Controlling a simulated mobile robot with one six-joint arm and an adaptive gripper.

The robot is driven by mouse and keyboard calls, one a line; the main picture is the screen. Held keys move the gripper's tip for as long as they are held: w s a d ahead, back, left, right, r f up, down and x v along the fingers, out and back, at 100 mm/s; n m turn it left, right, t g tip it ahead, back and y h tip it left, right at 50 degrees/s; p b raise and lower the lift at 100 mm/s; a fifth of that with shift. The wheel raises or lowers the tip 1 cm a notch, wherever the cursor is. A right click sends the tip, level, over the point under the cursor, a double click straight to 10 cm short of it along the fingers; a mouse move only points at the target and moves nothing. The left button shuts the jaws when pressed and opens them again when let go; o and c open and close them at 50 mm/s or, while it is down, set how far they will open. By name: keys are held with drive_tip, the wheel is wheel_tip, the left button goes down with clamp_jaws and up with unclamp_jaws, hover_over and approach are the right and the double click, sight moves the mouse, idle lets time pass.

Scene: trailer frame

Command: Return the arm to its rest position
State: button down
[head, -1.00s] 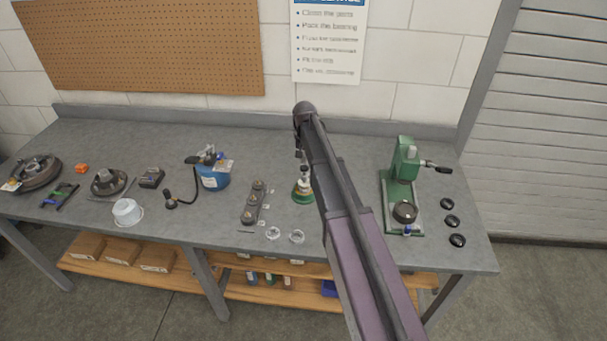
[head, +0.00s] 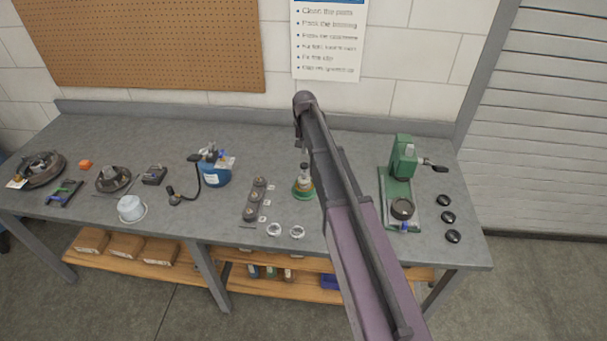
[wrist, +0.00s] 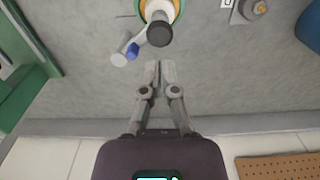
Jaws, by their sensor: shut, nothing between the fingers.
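My gripper (wrist: 160,68) is in the middle of the wrist view, its fingertips together with nothing between them. It hangs over the bare grey bench top, apart from the things around it. A green-based bottle (head: 303,184) stands on the bench just left of my arm. Its dark top (wrist: 160,33) shows beyond the fingertips in the wrist view, with a white and blue item (wrist: 125,54) beside it.
A green press (head: 402,165) stands right of my arm, with several black caps (head: 448,217) beside it. The wall with a pegboard (head: 150,40) rises behind the bench (head: 330,145).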

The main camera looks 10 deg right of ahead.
drive_tip(key=s+f+n+b, duration=0.2)
drive_tip(key=s+n, duration=0.1)
drive_tip(key=s, duration=2.6)
drive_tip(key=shift+f+n+b, duration=0.3)
drive_tip(key=shift+f+b, duration=0.1)
